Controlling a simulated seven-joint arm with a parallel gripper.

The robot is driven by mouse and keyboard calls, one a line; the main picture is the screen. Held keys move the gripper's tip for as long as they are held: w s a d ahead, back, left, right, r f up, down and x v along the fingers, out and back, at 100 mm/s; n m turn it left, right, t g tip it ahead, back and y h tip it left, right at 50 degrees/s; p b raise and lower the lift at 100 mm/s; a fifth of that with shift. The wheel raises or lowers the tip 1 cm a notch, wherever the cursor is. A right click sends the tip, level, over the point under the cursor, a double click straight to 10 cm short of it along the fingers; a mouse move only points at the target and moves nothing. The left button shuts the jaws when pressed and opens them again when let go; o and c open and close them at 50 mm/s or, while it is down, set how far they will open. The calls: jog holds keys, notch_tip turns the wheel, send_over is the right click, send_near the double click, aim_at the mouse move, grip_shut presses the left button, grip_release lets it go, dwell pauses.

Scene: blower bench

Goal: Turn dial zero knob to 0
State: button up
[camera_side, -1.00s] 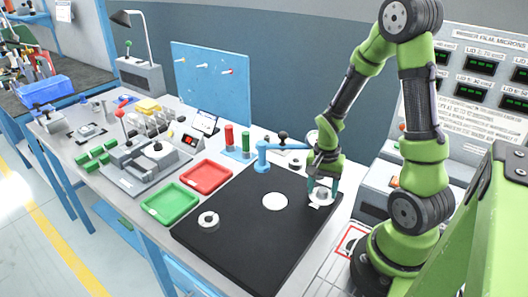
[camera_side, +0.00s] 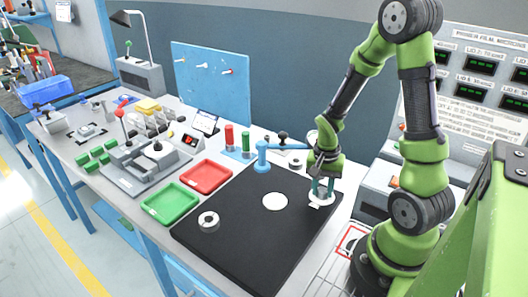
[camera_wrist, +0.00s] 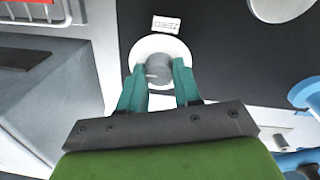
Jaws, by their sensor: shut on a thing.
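The dial zero knob (camera_wrist: 158,71) is a grey round knob with a pale pointer mark, standing on a white round dial (camera_wrist: 145,47). In the wrist view a small white label (camera_wrist: 166,24) lies beside the dial, its text too small to read. My gripper (camera_wrist: 158,77) has its two teal fingers on either side of the knob, shut on it. In the side view my gripper (camera_side: 323,187) points down over the white dial (camera_side: 321,199) at the right edge of the black mat; the fingers mostly hide the knob there.
Red (camera_side: 206,177) and green trays (camera_side: 170,203) lie left. A grey box (camera_wrist: 40,90) stands beside the dial.

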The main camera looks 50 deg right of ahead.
jog(key=n, duration=0.8)
jog(key=shift+n, duration=0.3)
jog(key=n, duration=0.4)
jog(key=shift+n+t, duration=0.3)
jog(key=shift+n, duration=1.7)
jog(key=o, duration=1.1)
jog(key=shift+c, duration=0.2)
